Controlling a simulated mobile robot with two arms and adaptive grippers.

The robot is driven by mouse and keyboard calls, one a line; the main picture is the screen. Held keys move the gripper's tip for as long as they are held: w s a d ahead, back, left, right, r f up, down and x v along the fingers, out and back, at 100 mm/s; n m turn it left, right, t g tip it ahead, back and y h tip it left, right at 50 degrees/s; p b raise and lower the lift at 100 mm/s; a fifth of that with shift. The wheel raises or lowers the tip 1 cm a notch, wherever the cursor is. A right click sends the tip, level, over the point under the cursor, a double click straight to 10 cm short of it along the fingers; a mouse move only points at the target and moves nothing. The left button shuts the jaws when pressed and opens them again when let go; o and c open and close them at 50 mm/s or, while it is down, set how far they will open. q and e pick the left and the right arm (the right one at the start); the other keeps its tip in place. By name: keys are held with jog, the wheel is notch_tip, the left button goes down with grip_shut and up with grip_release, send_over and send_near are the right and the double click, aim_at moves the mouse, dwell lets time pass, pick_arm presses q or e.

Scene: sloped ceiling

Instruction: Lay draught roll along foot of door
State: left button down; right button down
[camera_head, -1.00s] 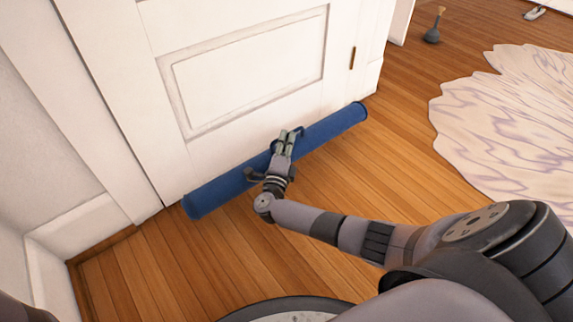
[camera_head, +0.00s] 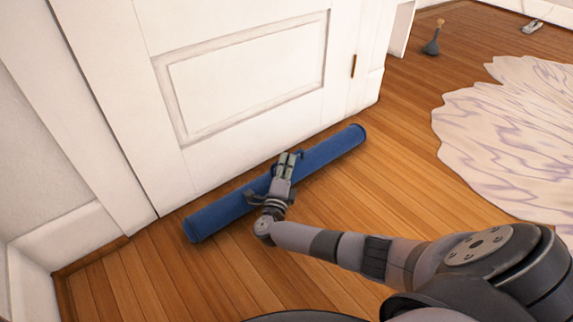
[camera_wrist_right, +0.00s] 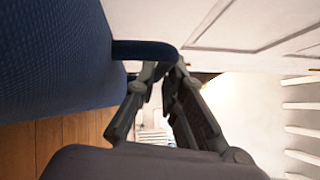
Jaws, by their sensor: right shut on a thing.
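The draught roll (camera_head: 325,152) is a long dark blue cylinder lying roughly parallel to the foot of the white door (camera_head: 250,80). In the head view a narrow strip of wooden floor shows between roll and door. The roll appears at floor level, but whether it fully rests there I cannot tell. My right gripper (camera_head: 288,160) is over the roll's middle, shut on its blue loop handle. In the right wrist view the roll (camera_wrist_right: 50,55) fills the upper left, and its loop (camera_wrist_right: 145,49) runs to the fingertips (camera_wrist_right: 165,72). My left gripper is out of view.
Bare wooden floor (camera_head: 395,165) lies right of the roll. A pale wavy-patterned rug (camera_head: 510,130) lies further right. A plunger-like object (camera_head: 432,46) stands at the back. The white door frame and skirting (camera_head: 65,240) border the left side.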

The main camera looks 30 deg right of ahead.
jog(key=c, duration=2.1)
grip_release()
jog(key=shift+f, duration=0.1)
jog(key=o, duration=0.4)
